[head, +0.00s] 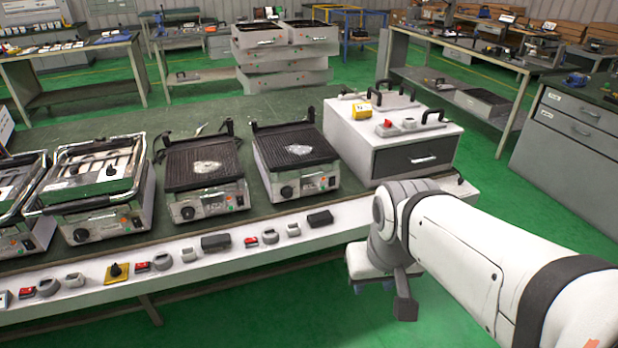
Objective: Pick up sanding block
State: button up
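I cannot tell for sure which item is the sanding block. A small yellow block (361,109) with a dark mark sits on top of the white drawer unit (346,130) at the right end of the green workbench. Two dark oblong blocks, one left (216,242) and one right (320,217), lie on the bench's white front ledge. My gripper (385,284) hangs low beyond the ledge's front edge, at the right. It is apart from all of these. The arm hides part of it, and its fingers are too unclear to tell if they are open.
Several contact grills (202,165) stand in a row on the workbench (255,113). Small switches, knobs and a yellow plate (117,272) lie along the ledge. Metal handles and a red-marked part (388,124) are on the drawer unit. Green floor is free in front; another bench (460,50) stands behind right.

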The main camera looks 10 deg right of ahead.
aim_at(319, 219)
jog(key=z, duration=0.2)
jog(key=k, duration=0.4)
jog(key=u, duration=0.75)
jog(key=i, duration=2.2)
jog(key=z, duration=0.65)
jog(key=k, duration=0.9)
jog(key=z, duration=0.15)
jog(key=i, duration=0.7)
jog(key=z, duration=0.05)
